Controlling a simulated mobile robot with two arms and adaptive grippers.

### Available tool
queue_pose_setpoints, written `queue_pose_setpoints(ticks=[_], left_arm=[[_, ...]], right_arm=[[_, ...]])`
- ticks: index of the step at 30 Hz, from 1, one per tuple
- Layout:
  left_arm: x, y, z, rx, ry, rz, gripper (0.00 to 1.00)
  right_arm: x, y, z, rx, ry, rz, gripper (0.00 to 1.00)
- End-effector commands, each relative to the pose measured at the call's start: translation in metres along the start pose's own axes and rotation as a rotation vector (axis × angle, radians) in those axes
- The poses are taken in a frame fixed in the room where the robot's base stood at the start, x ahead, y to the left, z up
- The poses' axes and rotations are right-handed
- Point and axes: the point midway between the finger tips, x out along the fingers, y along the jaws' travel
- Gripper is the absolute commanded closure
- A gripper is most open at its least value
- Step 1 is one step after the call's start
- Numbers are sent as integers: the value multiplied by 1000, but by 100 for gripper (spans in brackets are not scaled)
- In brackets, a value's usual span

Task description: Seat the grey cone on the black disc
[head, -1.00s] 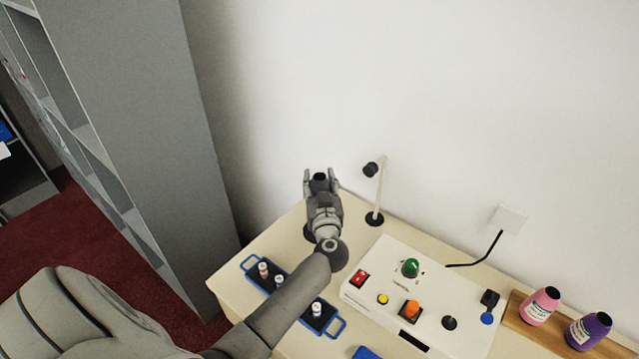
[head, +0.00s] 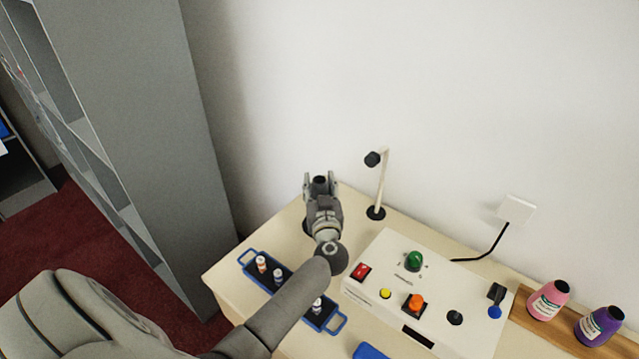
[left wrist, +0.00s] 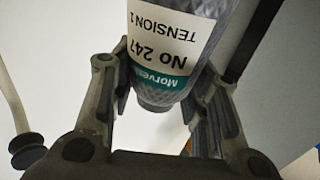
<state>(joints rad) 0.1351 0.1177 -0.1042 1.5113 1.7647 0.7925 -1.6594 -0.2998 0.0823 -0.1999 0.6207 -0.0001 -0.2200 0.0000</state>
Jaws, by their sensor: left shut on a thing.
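My left gripper (head: 320,184) is shut on the grey cone (left wrist: 178,45), which has a white and teal label reading "No 247" and "TENSION". The label appears upside down in the left wrist view, where the fingers (left wrist: 160,115) flank the cone. In the head view only the cone's dark end (head: 320,180) shows between the fingers. A black disc (head: 306,227) lies on the counter behind my left gripper and wrist, mostly hidden by them. I cannot tell the cone's height above it. My right gripper is not in view.
A cream post (head: 383,180) with a black head (head: 373,159) stands close right of the gripper. A white control box (head: 440,285) with knobs is further right. A blue-rimmed tray (head: 335,324) of small spools lies nearer. Pink (head: 547,300) and purple (head: 600,326) cones stand far right.

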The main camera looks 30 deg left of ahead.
Motion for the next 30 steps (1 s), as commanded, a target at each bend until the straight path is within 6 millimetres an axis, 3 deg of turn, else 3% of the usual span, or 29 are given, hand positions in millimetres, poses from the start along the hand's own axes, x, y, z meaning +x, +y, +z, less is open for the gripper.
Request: queue_pose_setpoints(ticks=[30], left_arm=[[0,0,51,0,1,-1,84]], right_arm=[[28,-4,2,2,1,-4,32]])
